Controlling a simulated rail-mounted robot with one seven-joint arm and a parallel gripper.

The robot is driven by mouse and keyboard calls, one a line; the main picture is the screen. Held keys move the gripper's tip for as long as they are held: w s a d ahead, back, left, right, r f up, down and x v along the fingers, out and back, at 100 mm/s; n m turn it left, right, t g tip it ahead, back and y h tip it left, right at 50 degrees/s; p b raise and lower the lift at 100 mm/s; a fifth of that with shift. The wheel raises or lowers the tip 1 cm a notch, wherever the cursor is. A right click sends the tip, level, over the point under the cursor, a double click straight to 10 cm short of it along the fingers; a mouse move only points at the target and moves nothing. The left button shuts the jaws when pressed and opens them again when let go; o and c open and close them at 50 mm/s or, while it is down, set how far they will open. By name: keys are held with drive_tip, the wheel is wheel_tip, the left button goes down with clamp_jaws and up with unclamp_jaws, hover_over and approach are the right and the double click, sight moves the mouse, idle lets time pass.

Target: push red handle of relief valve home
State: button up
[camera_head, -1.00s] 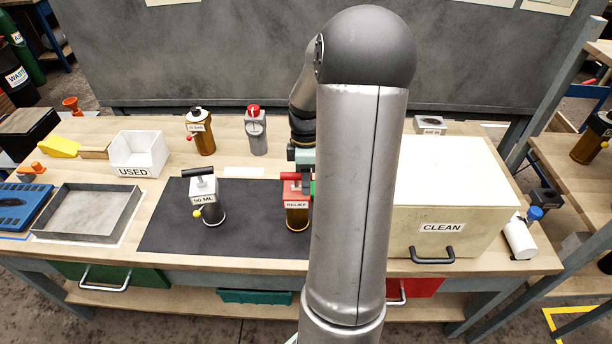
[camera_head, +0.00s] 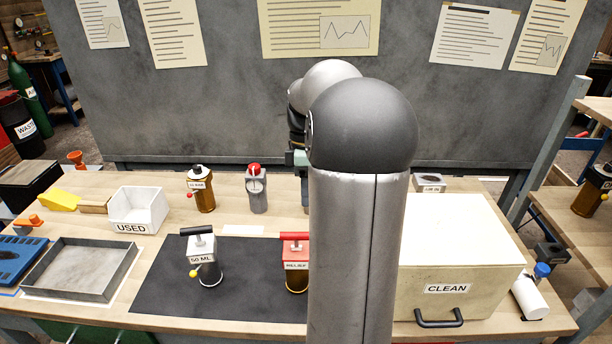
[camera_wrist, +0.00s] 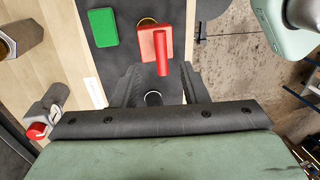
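The relief valve (camera_head: 297,276) stands upright on the dark mat (camera_head: 235,300), beside my arm. Its red handle (camera_head: 296,236) is a crossbar above the red top block, with a short stem visible between them. In the wrist view the red handle (camera_wrist: 163,53) lies beyond the fingertips, apart from them. My gripper (camera_wrist: 157,82) is open, with a clear gap between its dark fingers and nothing held.
A 50 ML valve (camera_head: 204,260) with a black handle stands left on the mat. A grey valve with a red cap (camera_head: 256,190) and an amber bottle (camera_head: 203,193) stand behind. The CLEAN box (camera_head: 455,260) is at right. A green block (camera_wrist: 103,27) lies near the relief valve.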

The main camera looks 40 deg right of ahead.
drive_tip(key=shift+w+d+r, duration=0.1)
drive_tip(key=shift+w+r, duration=0.05)
drive_tip(key=shift+r, duration=0.8)
drive_tip(key=shift+w+d+r, duration=0.1)
drive_tip(key=shift+w+r, duration=0.05)
drive_tip(key=shift+r, duration=0.75)
drive_tip(key=shift+a, duration=0.1)
